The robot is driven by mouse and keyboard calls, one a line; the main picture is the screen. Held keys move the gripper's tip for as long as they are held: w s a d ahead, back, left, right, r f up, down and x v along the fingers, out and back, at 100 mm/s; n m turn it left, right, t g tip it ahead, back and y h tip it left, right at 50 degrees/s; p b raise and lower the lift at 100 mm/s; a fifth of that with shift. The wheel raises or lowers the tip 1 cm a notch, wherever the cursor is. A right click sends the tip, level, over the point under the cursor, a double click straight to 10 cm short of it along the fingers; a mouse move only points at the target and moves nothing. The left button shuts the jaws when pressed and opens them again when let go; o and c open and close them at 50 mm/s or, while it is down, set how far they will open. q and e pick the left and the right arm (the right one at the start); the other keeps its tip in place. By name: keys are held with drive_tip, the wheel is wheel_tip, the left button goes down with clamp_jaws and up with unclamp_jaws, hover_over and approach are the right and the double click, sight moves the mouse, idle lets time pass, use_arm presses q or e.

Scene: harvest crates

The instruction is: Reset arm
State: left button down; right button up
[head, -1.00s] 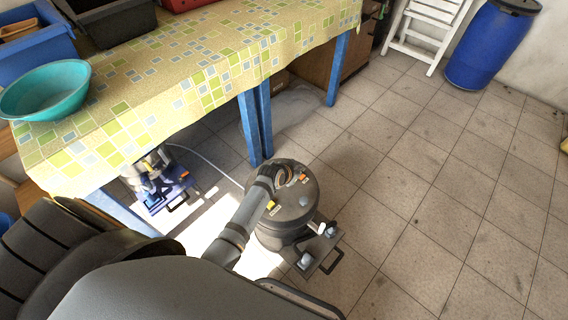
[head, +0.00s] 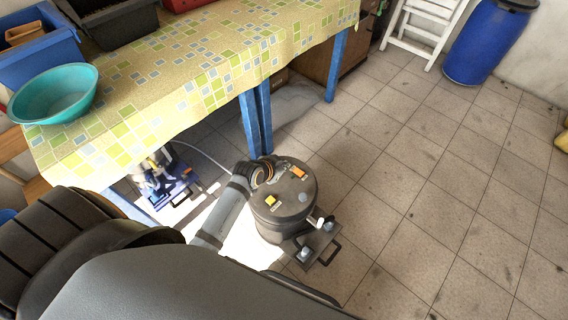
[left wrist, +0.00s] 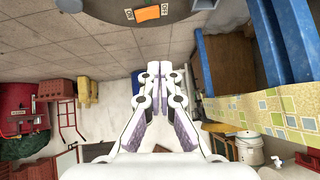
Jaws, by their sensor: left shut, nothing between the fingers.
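My left gripper (left wrist: 160,76) is white with purple-grey pads. In the left wrist view its fingers come together at the tips, shut with nothing between them. I cannot clearly make out its fingers in the head view. Part of that body shows at the top of the left wrist view (left wrist: 105,9). My right gripper is not in view.
A table with a patterned cloth (head: 215,70) runs along the left. A teal bowl (head: 55,92), a blue crate (head: 40,68) and a black crate (head: 115,38) stand on it. A blue barrel (head: 488,45) and white ladder (head: 432,30) stand at the back right. The tiled floor (head: 440,190) on the right is mostly clear.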

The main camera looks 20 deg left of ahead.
use_arm(q)
drive_tip(key=s+a+r+n+g+y, duration=0.2)
drive_tip(key=s+r+g, duration=0.15)
drive_tip(key=s, duration=0.65)
drive_tip(key=s+a+r+n+g+y, duration=0.15)
drive_tip(key=s+r, duration=0.35)
drive_tip(key=s, duration=0.5)
drive_tip(key=s+a+f+g, duration=0.1)
drive_tip(key=s+a+f, duration=0.15)
drive_tip(key=f, duration=1.45)
drive_tip(key=s+a+f+g, duration=0.1)
drive_tip(key=s+a+f, duration=0.15)
drive_tip(key=f, duration=1.45)
drive_tip(key=s+f, duration=0.9)
drive_tip(key=s, duration=0.3)
drive_tip(key=a+p+v, duration=0.1)
drive_tip(key=p+v, duration=1.2)
drive_tip(key=p, duration=0.1)
drive_tip(key=shift+s+a+r+g+h, duration=0.2)
drive_tip(key=shift+s+r+g+h, duration=0.15)
drive_tip(key=shift+s+r, duration=0.15)
drive_tip(key=shift+f+n, duration=0.1)
drive_tip(key=shift+n, duration=0.15)
